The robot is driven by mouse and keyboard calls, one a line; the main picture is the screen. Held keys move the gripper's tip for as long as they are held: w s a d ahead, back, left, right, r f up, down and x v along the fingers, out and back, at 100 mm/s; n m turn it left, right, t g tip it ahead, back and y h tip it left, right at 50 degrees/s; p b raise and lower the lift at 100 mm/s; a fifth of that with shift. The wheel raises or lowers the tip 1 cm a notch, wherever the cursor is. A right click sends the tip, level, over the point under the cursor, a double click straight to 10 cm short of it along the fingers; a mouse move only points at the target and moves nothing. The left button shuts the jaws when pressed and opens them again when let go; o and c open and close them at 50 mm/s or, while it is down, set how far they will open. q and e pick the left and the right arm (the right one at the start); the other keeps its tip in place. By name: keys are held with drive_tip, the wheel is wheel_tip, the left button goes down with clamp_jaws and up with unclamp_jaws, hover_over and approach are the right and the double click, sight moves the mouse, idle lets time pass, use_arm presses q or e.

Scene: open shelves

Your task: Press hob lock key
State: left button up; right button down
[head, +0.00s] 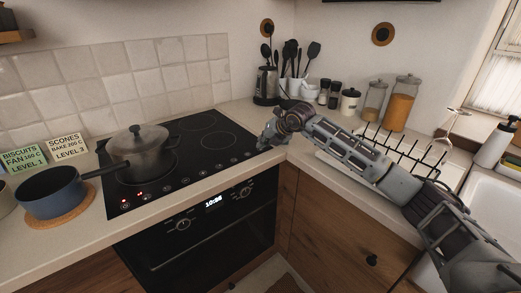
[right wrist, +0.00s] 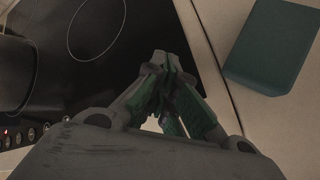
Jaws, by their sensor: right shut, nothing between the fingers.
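The black glass hob (head: 205,122) is set in the counter, with a row of small round touch keys (head: 185,181) along its front edge. A few keys at the left end glow red. I cannot tell which key is the lock key. My right gripper (head: 264,143) is at the hob's right front corner, its fingers shut and empty. In the right wrist view the closed fingertips (right wrist: 160,62) are over the hob's edge, and some keys (right wrist: 30,135) show at lower left. I cannot tell whether the fingertips touch the glass. My left gripper is out of view.
A lidded pot (head: 140,152) stands on the hob's left; a blue saucepan (head: 52,193) stands left of the hob. A utensil holder (head: 297,86) and jars (head: 402,102) stand behind. A dark teal block (right wrist: 270,45) lies beside the gripper. The oven (head: 205,225) is below.

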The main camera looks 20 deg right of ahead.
drive_tip(key=shift+s+a+f, duration=0.1)
drive_tip(key=shift+s+f, duration=0.05)
drive_tip(key=shift+f, duration=0.2)
drive_tip(key=shift+r+p, duration=0.3)
drive_tip(key=shift+r, duration=0.6)
drive_tip(key=shift+r+p, duration=1.35)
drive_tip(key=shift+r, duration=1.15)
drive_tip(key=shift+f, duration=0.1)
